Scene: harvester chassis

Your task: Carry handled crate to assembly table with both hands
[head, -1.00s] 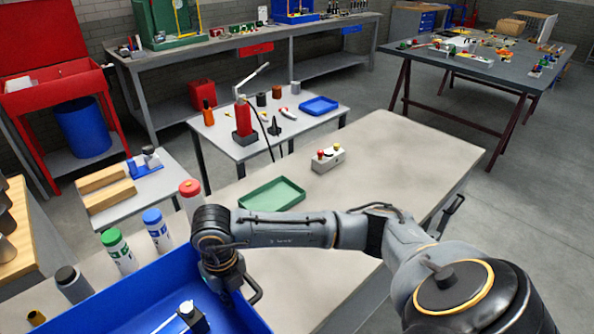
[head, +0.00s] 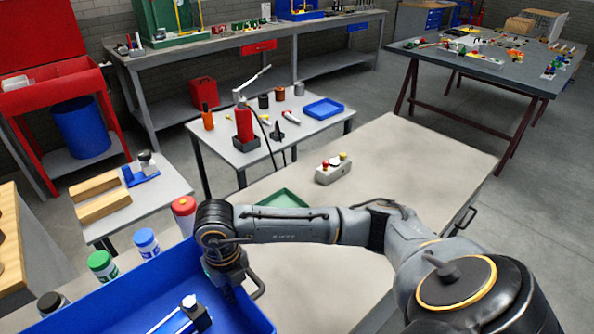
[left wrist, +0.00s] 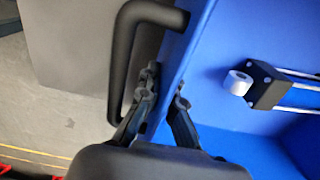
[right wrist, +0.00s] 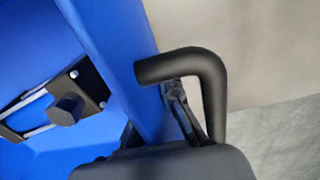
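The handled crate (head: 110,295) is a blue open box at the lower left of the head view, with black bar handles. My right gripper (head: 232,278) is at its right end; in the right wrist view its fingers (right wrist: 155,120) straddle the blue wall, one between wall and black handle (right wrist: 208,75). In the left wrist view my left gripper (left wrist: 165,100) likewise straddles the opposite wall, beside that handle (left wrist: 125,60). A black block with metal rods (head: 190,312) lies inside the crate. Which table is the assembly table is not marked; a pale table (head: 420,160) is just beyond my right arm.
Several capped bottles (head: 147,243) stand behind the crate. A green tray (head: 285,198) and a button box (head: 333,170) are on the pale table, whose right part is bare. A small table (head: 222,142) and a dark cluttered table (head: 480,65) stand farther back.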

